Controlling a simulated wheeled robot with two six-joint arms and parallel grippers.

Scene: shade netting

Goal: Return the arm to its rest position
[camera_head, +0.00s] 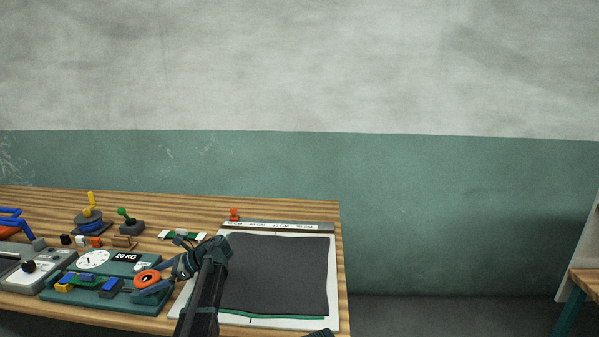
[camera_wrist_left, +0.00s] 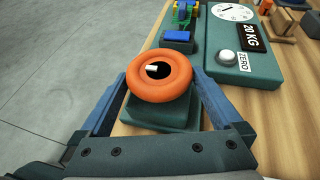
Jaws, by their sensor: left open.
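My left arm comes up from the bottom of the head view over the wooden table. My left gripper (camera_head: 151,280) is open at the orange ring (camera_head: 147,275). In the left wrist view the open fingers (camera_wrist_left: 158,76) stand on either side of the orange ring (camera_wrist_left: 160,82), with gaps that look small; I cannot tell whether they touch it. The ring sits on a dark green block (camera_wrist_left: 160,112), and a small white piece shows in its hole. A dark piece, perhaps part of my right arm, shows at the bottom edge of the head view; no right gripper fingers show.
A dark sheet (camera_head: 275,275) lies on a white board right of my left arm, below a marked strip (camera_head: 280,225). A 20 KG scale (camera_head: 92,260) and a green tray (camera_head: 85,297) are at left. Spools and small blocks stand behind. Floor is clear beyond the table's right edge.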

